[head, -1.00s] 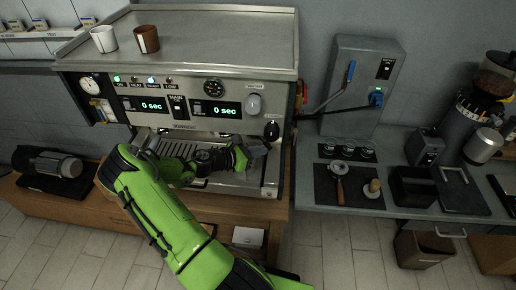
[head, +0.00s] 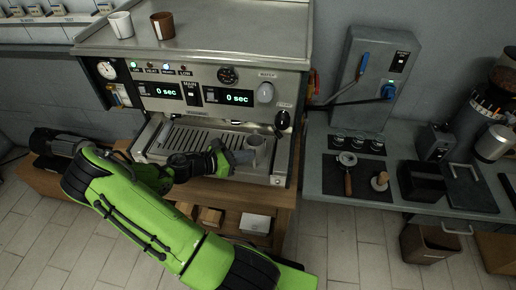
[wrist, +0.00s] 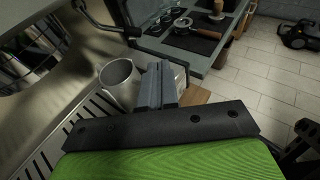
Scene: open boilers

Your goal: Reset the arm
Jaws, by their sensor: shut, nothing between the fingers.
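My green arm reaches in from the bottom of the head view to the front of the espresso machine (head: 200,95). My gripper (head: 243,157) is at the right part of the drip tray (head: 200,140). In the wrist view my gripper (wrist: 158,84) shows its two grey fingers shut together with nothing between them. A light grey cup (wrist: 117,76) stands on the drip tray just left of the fingers there. The cup (head: 257,143) also shows beside my fingertips in the head view, partly hidden. I cannot tell whether the fingers touch it.
Two cups, one white (head: 121,24) and one brown (head: 163,25), stand on the machine's top. Right of it, a counter (head: 320,180) carries a grey box (head: 370,75) with levers, a portafilter (head: 347,165), a tamper (head: 380,180) and a grinder (head: 485,110).

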